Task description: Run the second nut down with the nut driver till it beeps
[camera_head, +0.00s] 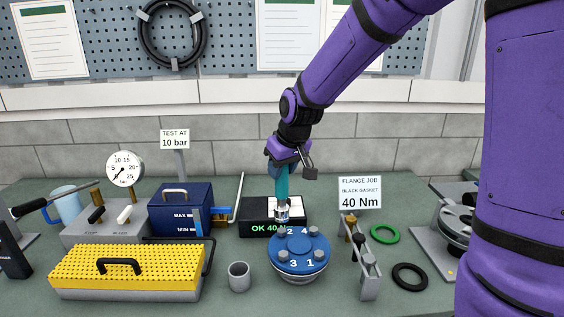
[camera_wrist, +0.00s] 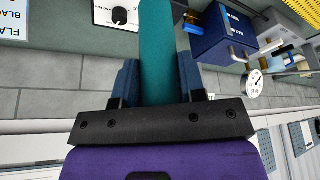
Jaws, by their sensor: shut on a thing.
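The teal nut driver (camera_head: 282,187) is upright, its silver socket end (camera_head: 282,214) pointing down. My gripper (camera_head: 279,163) is shut on its upper part; in the wrist view the fingers (camera_wrist: 159,78) lie on both sides of the teal handle (camera_wrist: 159,40). The blue flange (camera_head: 298,264) stands below on the bench, with raised nuts or bolt heads and white numbers 1 to 4. The socket is at the flange's far left, by the number 2. I cannot tell whether it sits on a nut there. A black box behind reads "OK 40 N", partly covered (camera_head: 259,228).
A rack (camera_head: 369,275) and a "FLANGE JOB 40 Nm" sign (camera_head: 360,193) stand right of the flange. Green (camera_head: 385,234) and black (camera_head: 410,276) rings lie farther right. A grey cup (camera_head: 239,277), a yellow-topped case (camera_head: 127,265) and a blue tank (camera_head: 180,208) are left.

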